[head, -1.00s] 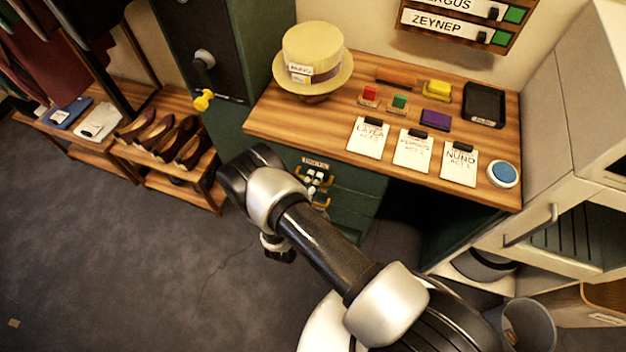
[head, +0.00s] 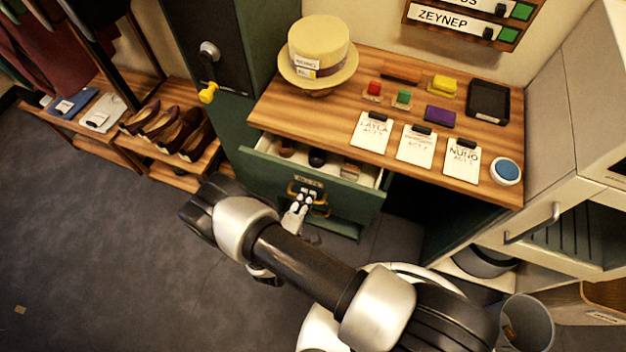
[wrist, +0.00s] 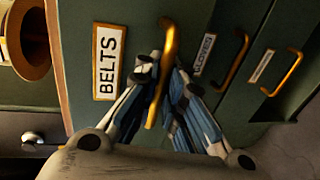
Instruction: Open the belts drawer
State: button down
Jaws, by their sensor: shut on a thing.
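The belts drawer (head: 262,178) is a green drawer under the left part of the wooden table. It stands pulled out, and rolled dark items show inside it. Its front carries a white label reading BELTS (wrist: 108,62) and a brass handle (wrist: 168,45). My gripper (head: 303,203) is at the front of this drawer. In the wrist view my gripper (wrist: 165,85) has its fingers on both sides of the brass handle and is shut on it. Part of the handle is hidden by the fingers.
Below the belts drawer are other green drawers with brass handles (wrist: 236,60). The table (head: 330,105) bears a straw hat (head: 320,45), clipboards (head: 415,147) and a blue button (head: 507,171). A shoe rack (head: 165,160) stands left. Floor (head: 90,240) in front is clear.

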jog(key=f+v, duration=0.3)
jog(key=v, duration=1.2)
jog(key=shift+s, duration=0.4)
jog(key=shift+a, duration=0.1)
jog(key=c, duration=2)
grip_release()
jog(key=v, duration=1.2)
